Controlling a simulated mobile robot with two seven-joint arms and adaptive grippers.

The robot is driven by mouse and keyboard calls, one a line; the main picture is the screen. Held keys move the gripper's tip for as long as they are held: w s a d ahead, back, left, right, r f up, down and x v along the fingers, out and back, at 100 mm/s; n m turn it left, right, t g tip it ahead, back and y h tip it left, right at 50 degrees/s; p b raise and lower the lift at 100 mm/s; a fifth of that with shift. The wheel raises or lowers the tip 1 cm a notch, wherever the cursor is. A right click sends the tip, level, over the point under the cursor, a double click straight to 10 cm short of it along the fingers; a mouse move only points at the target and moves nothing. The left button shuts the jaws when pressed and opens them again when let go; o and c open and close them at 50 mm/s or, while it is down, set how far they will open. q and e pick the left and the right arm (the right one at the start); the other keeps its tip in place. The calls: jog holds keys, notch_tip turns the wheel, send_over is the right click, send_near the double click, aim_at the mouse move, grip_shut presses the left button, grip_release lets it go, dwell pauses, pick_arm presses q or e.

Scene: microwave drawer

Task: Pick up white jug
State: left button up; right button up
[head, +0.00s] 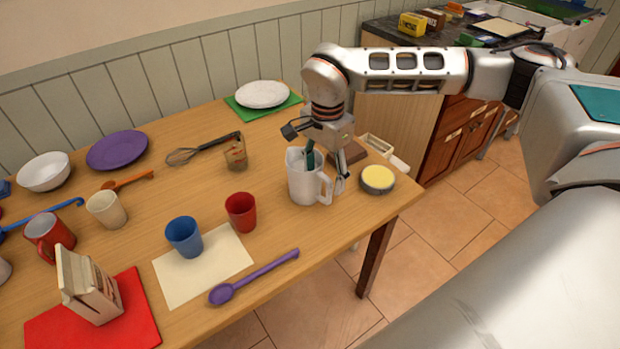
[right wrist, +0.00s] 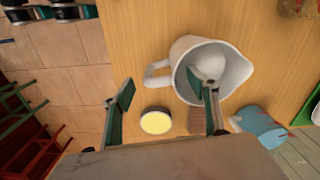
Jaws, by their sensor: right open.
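The white jug (head: 305,190) stands upright near the table's right end, its handle to the right. In the right wrist view I look down into the jug (right wrist: 235,65), with its handle on the left and spout on the right. My right gripper (head: 325,172) is open above it, pointing down. One finger is over or inside the jug's mouth; the other is outside, on the handle side. In the right wrist view the gripper's (right wrist: 160,82) fingers are wide apart, with the handle between them in the picture. Whether a finger touches the jug cannot be told. My left gripper is out of view.
A round tin with a yellow top (head: 378,179) stands right of the jug, near the table edge. A brown block (head: 349,153) lies behind it. A red cup (head: 241,211) and blue cup (head: 184,236) stand to the left. A purple spoon (head: 254,277) lies in front.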

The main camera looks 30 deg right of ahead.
aim_at(322, 197)
jog(key=shift+a+f, duration=0.1)
jog(key=shift+f, duration=0.8)
notch_tip(322, 197, down, 5)
jog(key=shift+f+b, duration=0.1)
jog(key=shift+b, duration=0.25)
jog(key=shift+c, duration=0.4)
grip_shut()
jog(key=shift+r, duration=0.3)
jog(key=shift+w+r, duration=0.1)
jog(key=shift+r, duration=0.2)
notch_tip(322, 197, up, 19)
jog(key=p, duration=0.2)
